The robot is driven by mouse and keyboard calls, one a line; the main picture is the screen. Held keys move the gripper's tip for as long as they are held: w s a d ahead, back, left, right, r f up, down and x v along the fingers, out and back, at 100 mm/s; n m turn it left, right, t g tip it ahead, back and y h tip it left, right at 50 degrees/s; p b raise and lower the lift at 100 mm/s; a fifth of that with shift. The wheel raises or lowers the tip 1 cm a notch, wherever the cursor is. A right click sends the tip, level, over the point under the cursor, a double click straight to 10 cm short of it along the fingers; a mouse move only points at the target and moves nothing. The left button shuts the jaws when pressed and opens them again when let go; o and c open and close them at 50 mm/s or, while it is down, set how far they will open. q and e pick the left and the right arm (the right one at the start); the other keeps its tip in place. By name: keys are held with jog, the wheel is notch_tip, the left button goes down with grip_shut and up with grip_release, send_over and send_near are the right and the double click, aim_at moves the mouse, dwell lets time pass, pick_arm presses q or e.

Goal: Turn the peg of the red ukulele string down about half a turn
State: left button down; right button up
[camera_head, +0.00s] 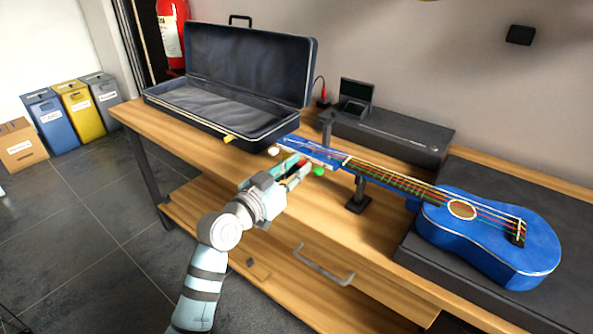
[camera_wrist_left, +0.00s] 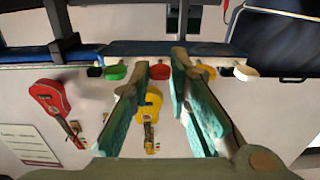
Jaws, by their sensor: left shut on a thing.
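The blue ukulele (camera_head: 485,238) lies along the bench, its body at the right and its headstock (camera_head: 316,152) pointing left. In the left wrist view the pegs line the headstock's edge: green peg (camera_wrist_left: 116,72), red peg (camera_wrist_left: 160,72), yellow peg (camera_wrist_left: 208,73) and white peg (camera_wrist_left: 245,72). My left gripper (camera_head: 297,167) reaches the headstock from the front. Its teal fingers (camera_wrist_left: 162,70) are closed around the red peg, one on each side. The red peg also shows between them in the head view (camera_head: 303,163). The right gripper is not in view.
A dark stand (camera_head: 358,196) props the neck. An open instrument case (camera_head: 270,136) lies on the bench at the back left. A small dark device (camera_head: 357,94) sits on a dark box (camera_head: 400,137) behind the neck. Bare wood lies in front of the headstock.

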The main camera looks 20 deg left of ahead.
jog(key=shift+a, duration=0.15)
pick_arm(q)
jog(key=c, duration=1.8)
grip_release()
jog(key=v, duration=1.2)
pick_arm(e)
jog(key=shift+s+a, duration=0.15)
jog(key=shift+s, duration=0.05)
